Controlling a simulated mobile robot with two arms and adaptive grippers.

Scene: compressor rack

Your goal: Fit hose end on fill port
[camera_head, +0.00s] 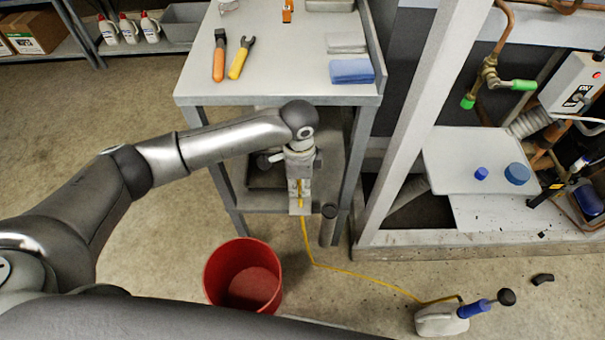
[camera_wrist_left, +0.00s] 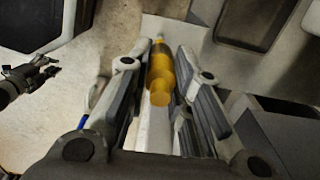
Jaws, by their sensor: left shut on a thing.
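My left gripper (camera_head: 300,205) is shut on the yellow hose end (camera_wrist_left: 160,75), near the lower shelf of the workbench. In the left wrist view the hose end lies between the fingers (camera_wrist_left: 165,105). The thin yellow hose (camera_head: 345,271) hangs from the gripper and runs across the floor to a white hand pump (camera_head: 440,320) with a blue part and a black knob. A brass valve fitting (camera_head: 489,74) with green ends is on the rack at upper right; I cannot tell which part is the fill port. A dark jointed shape (camera_wrist_left: 28,78), probably my right gripper, shows small at the left wrist view's edge.
A red bucket (camera_head: 243,275) stands on the floor below my left arm. The workbench (camera_head: 285,70) holds pliers (camera_head: 240,57) and a blue cloth (camera_head: 352,71). A pale rack post (camera_head: 420,110) stands between bench and valve. Blue caps (camera_head: 516,173) lie on the rack's panel.

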